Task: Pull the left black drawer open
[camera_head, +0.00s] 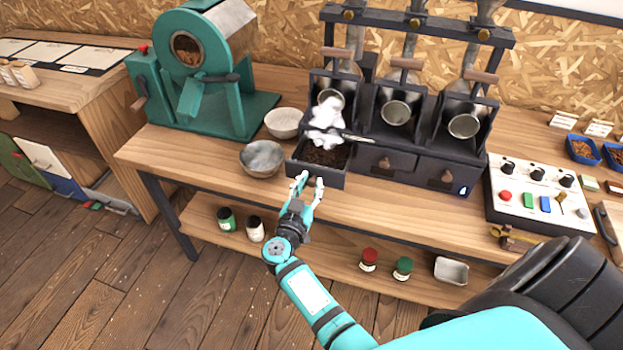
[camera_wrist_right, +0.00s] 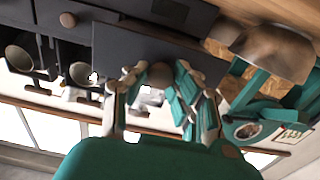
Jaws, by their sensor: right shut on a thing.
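The left black drawer (camera_head: 316,176) stands pulled out from the black unit under the left hopper bay. Its open top shows dark brown contents. My right gripper (camera_head: 306,184) is at its front and is shut on the drawer's round knob. In the right wrist view the knob (camera_wrist_right: 160,75) sits between the fingers, against the dark drawer front (camera_wrist_right: 128,50). The right black drawer (camera_head: 436,173) is shut, with its own wooden knob. My left gripper is not in view.
A metal bowl (camera_head: 262,158) stands just left of the open drawer, with a pale bowl (camera_head: 283,122) behind it. The green roaster (camera_head: 217,118) is further left. A control panel (camera_head: 530,200) stands at right. Jars and a tin stand on the lower shelf (camera_head: 330,252).

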